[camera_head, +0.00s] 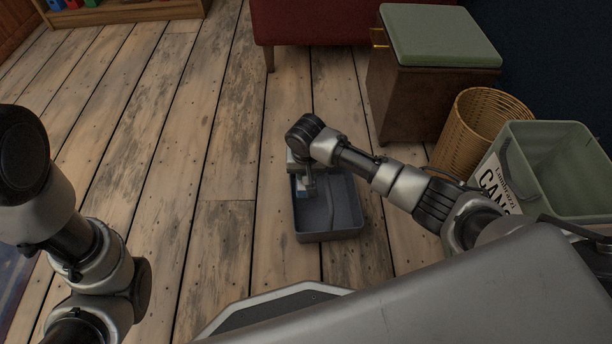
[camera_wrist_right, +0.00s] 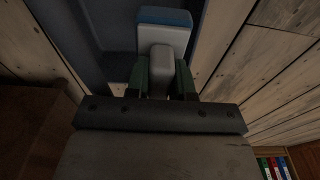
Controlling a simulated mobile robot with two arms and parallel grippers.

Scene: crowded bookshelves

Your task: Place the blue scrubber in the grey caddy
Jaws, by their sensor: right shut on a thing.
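The grey caddy (camera_head: 335,236) is an open rectangular bin on the wooden floor, in the middle of the head view. It also shows in the right wrist view (camera_wrist_right: 88,42). My right gripper (camera_head: 307,188) points down over the caddy's left part and is shut on the blue scrubber (camera_head: 302,182). In the right wrist view the scrubber (camera_wrist_right: 165,17) has a pale body and a blue end, between the two dark green fingers (camera_wrist_right: 162,82). I cannot tell whether the scrubber touches the caddy floor. My left arm shows at the left; its gripper is out of view.
A wicker basket (camera_head: 480,125) and a green-grey bin (camera_head: 560,165) stand on the right. A brown cabinet with a green cushion (camera_head: 440,35) and a red seat (camera_head: 320,22) stand behind. The floor left of the caddy is clear.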

